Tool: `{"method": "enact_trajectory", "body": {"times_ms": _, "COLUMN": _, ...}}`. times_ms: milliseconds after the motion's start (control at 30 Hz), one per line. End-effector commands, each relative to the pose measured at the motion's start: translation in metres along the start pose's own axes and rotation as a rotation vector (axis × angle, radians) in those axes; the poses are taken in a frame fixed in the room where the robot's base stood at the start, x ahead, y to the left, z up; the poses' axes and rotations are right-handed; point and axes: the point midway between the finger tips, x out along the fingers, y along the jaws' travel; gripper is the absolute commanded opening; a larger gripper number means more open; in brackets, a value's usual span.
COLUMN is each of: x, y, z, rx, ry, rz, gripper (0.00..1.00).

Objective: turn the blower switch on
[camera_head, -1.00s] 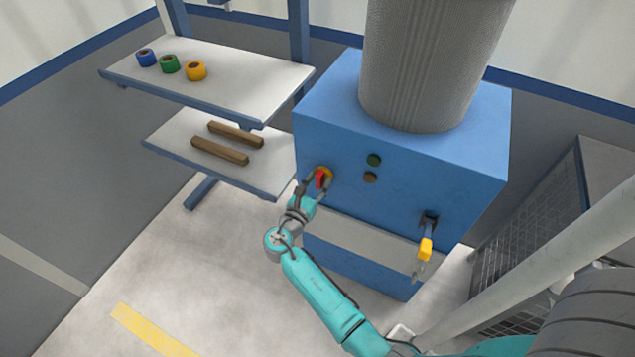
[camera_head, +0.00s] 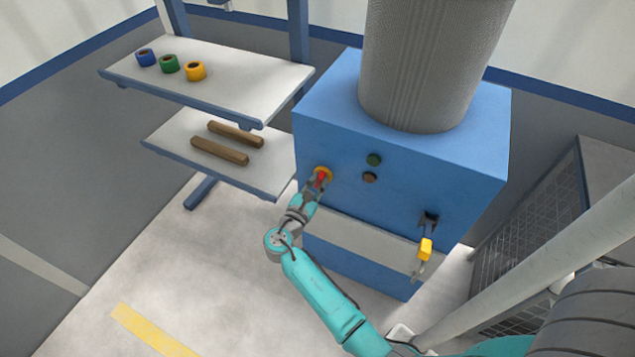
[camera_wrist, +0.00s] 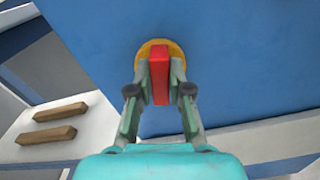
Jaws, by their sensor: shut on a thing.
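The blower switch is a red handle on a round yellow plate, on the front of the blue blower box. In the head view the red handle (camera_head: 321,178) is at the box's left side, and the yellow plate (camera_head: 327,170) shows around it. In the wrist view the red handle (camera_wrist: 160,78) stands upright, in line with the view, over the yellow plate (camera_wrist: 147,48). My gripper (camera_wrist: 160,72) is shut on the red handle, one finger on each side. In the head view my gripper (camera_head: 316,186) reaches it from below. The fingers hide part of the plate.
A shelf (camera_head: 255,75) with several tape rolls and wooden bars stands to the left. The floor in front is clear.

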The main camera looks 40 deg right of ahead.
Motion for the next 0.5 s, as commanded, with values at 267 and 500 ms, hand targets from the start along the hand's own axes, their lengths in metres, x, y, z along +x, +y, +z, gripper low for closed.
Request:
{"method": "enact_trajectory", "body": {"times_ms": 267, "x": -0.0001, "y": -0.0019, "z": -0.0004, "rx": 0.262, "ry": 0.000, "rz": 0.000, "gripper": 0.00}}
{"method": "enact_trajectory", "body": {"times_ms": 500, "x": -0.0001, "y": -0.0033, "z": -0.0010, "rx": 0.490, "ry": 0.000, "rz": 0.000, "gripper": 0.00}}
